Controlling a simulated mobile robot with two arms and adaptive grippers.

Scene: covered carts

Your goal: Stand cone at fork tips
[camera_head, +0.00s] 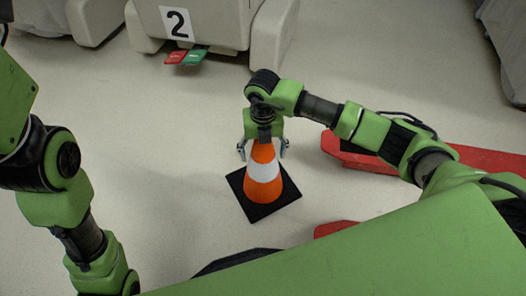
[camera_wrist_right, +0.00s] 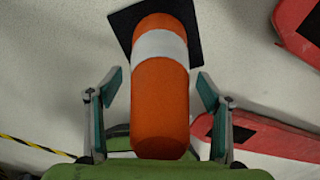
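An orange cone (camera_head: 262,185) with a white band and a black square base (camera_head: 282,200) stands upright on the floor. My right gripper (camera_head: 262,151) is over the cone's top, one finger on either side. In the right wrist view, the cone (camera_wrist_right: 160,90) lies between the open fingers of the gripper (camera_wrist_right: 158,88), with a gap visible on each side. The red forks (camera_head: 335,148) (camera_head: 333,228) are to the right of the cone, apart from its base. They also show in the right wrist view (camera_wrist_right: 270,137). My left gripper is out of view.
A pale cart (camera_head: 205,22) marked 2, with red and green pedals (camera_head: 187,55), stands at the back. Grey covered carts (camera_head: 503,45) are at the upper right and upper left. The floor left of the cone is clear.

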